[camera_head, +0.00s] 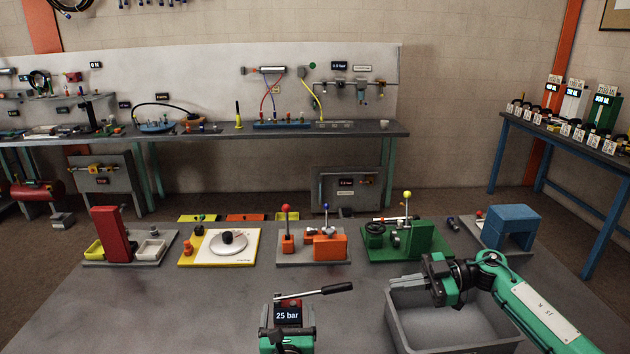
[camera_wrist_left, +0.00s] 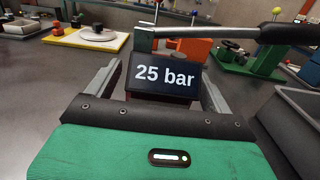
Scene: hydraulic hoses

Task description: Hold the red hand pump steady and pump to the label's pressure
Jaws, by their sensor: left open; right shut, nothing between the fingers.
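The hand pump shows a black panel reading "25 bar" (camera_head: 288,315), with a little dark red body around it. Its black lever (camera_head: 325,290) points right, nearly level, on a grey rod. My left gripper (camera_head: 287,334) is open, close in front of the pump. In the left wrist view its two grey fingers (camera_wrist_left: 160,85) stand on either side of the panel (camera_wrist_left: 165,75), apart from each other; whether they touch the pump is unclear. The lever (camera_wrist_left: 270,33) crosses above them. My right gripper (camera_head: 437,280) is shut and empty, over the grey bin, right of the lever.
A grey open bin (camera_head: 405,325) stands right of the pump. Behind are an orange block station (camera_head: 325,247), a green vice-like station (camera_head: 410,242), a white plate station (camera_head: 220,245), a red upright block (camera_head: 109,233) and a blue arch (camera_head: 510,228). The tabletop left of the pump is clear.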

